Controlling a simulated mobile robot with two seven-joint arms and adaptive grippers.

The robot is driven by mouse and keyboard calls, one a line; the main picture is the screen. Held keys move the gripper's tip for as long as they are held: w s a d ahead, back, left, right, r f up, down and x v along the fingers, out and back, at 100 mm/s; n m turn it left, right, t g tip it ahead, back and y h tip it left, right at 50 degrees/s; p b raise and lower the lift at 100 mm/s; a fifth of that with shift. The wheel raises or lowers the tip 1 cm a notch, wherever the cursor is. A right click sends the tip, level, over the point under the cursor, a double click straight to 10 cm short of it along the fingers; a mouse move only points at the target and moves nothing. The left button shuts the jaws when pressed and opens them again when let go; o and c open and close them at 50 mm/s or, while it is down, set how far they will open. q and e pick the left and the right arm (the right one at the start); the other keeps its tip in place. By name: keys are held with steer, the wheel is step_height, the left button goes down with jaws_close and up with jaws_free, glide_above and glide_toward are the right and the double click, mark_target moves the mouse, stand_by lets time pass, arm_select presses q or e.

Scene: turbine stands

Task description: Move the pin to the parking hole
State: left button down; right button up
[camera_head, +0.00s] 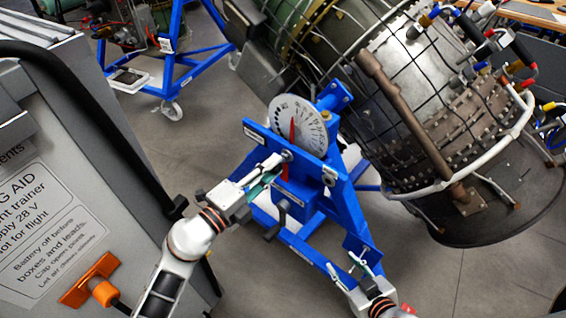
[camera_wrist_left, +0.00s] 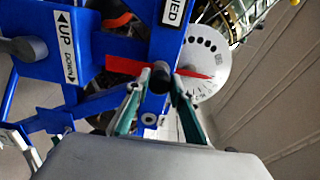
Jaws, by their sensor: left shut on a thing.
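The pin (camera_wrist_left: 160,77) shows its dark round end at the front of the blue stand, beside the red pointer (camera_head: 292,133). In the head view, my left gripper (camera_head: 277,165) reaches the stand at the pin. In the left wrist view, the green-sided fingers of the left gripper (camera_wrist_left: 160,88) are closed around the pin's end. The pin's shaft is hidden, so I cannot tell how deep it sits. A small grey ring (camera_wrist_left: 149,119) in the blue frame may be the parking hole. My right gripper (camera_head: 350,270) is open and empty near the stand's lower right leg.
The blue stand (camera_head: 340,208) carries a graduated dial (camera_head: 300,118) and a crank (camera_head: 280,212). A large engine (camera_head: 420,110) stands close behind at the right. A grey ground-power box (camera_head: 60,170) fills the left side. Open floor (camera_head: 220,125) lies between the box and stand.

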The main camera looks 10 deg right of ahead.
arm_select(q)
steer(key=shift+s+a, duration=0.25)
steer(key=shift+a, duration=0.05)
steer(key=p+v, duration=0.1)
steer(key=v, duration=0.6)
arm_select(e)
steer(key=shift+r, duration=0.45)
stand_by(0.6)
steer(key=shift+s+d, duration=0.1)
